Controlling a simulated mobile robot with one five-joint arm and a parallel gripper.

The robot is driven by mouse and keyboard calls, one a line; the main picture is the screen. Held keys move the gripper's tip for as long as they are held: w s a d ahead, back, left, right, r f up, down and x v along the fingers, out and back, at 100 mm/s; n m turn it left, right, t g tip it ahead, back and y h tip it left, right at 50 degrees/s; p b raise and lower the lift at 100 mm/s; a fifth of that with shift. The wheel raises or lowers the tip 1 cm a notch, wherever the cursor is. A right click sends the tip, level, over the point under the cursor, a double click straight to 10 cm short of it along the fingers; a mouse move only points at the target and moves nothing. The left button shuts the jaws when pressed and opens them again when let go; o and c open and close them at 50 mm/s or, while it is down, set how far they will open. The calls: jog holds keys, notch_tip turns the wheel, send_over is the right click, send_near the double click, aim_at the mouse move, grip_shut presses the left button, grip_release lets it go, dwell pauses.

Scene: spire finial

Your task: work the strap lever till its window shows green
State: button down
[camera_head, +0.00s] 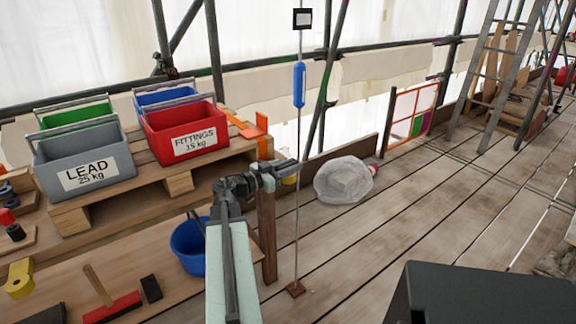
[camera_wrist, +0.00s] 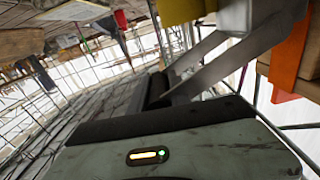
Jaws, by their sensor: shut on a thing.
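My gripper (camera_head: 286,168) is at the end of my arm, beside the top of a wooden post (camera_head: 267,235) at the pallet's right end. In the wrist view its metal fingers (camera_wrist: 205,65) are shut on a yellow piece (camera_wrist: 188,12) at the top edge. That piece also shows just under the gripper in the head view (camera_head: 290,179). It may be the strap lever's handle; the rest of the lever is hidden. An orange strap or bracket (camera_head: 261,130) stands close by on the pallet, and an orange strip (camera_wrist: 291,55) shows at right in the wrist view. I cannot make out the lever's window.
Grey (camera_head: 84,160) and red (camera_head: 180,130) crates stand on the pallet at left. A blue bucket (camera_head: 189,247) is below. A thin upright rod (camera_head: 298,225) stands just right of the gripper.

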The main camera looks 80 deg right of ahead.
jog(key=c, duration=1.2)
grip_release()
jog(key=shift+w, duration=0.1)
jog(key=v, duration=0.7)
jog(key=shift+w+a, duration=0.2)
jog(key=shift+a, duration=0.05)
jog(key=shift+r, duration=0.15)
